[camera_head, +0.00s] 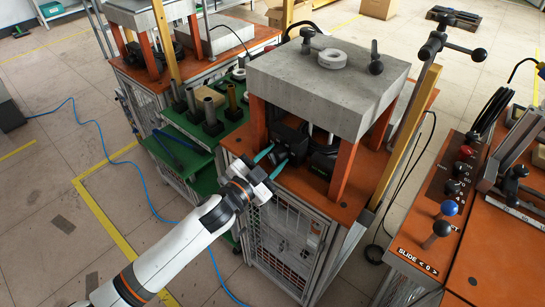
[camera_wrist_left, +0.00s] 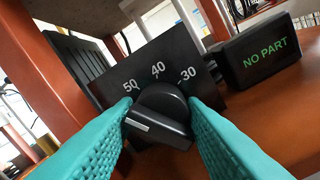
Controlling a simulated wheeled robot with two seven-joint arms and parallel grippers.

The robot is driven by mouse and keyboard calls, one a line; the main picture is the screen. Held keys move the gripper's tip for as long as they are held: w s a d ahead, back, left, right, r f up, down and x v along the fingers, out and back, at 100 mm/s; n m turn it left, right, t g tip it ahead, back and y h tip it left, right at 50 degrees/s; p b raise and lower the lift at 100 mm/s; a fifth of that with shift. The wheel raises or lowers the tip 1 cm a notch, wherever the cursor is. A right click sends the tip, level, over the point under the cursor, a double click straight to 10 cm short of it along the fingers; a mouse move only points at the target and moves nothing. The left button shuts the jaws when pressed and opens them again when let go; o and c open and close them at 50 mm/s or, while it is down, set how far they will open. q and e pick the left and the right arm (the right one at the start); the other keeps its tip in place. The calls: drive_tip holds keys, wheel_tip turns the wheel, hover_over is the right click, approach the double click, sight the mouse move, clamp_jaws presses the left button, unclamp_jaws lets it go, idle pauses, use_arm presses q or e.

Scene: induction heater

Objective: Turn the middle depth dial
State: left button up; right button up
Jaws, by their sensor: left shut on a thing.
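The depth dial is a black knob (camera_wrist_left: 163,101) on a black panel (camera_wrist_left: 181,62) marked 50, 40 and 30, seen close up in the wrist view. Its white pointer line lies at the lower left end of its grip bar. My left gripper (camera_wrist_left: 159,108) has its teal fingers on both sides of the knob and is shut on it. In the head view my left gripper (camera_head: 272,163) reaches in from the left to the black box (camera_head: 289,134) under the grey block; the knob is not clear there. My right gripper is not in view.
A black display (camera_wrist_left: 264,49) reading NO PART stands right of the dial. The heavy grey block (camera_head: 325,85) on orange legs (camera_head: 345,162) overhangs the orange tabletop (camera_head: 300,184). Another station stands behind left, and a lever console (camera_head: 433,262) stands at right.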

use_arm(q)
drive_tip(key=shift+s+f, duration=0.1)
drive_tip(key=shift+f, duration=0.1)
drive_tip(key=o, duration=1)
drive_tip(key=shift+r, duration=0.1)
drive_tip(key=shift+c, duration=0.2)
drive_tip(key=b+v, duration=0.1)
drive_tip(key=v, duration=1.1)
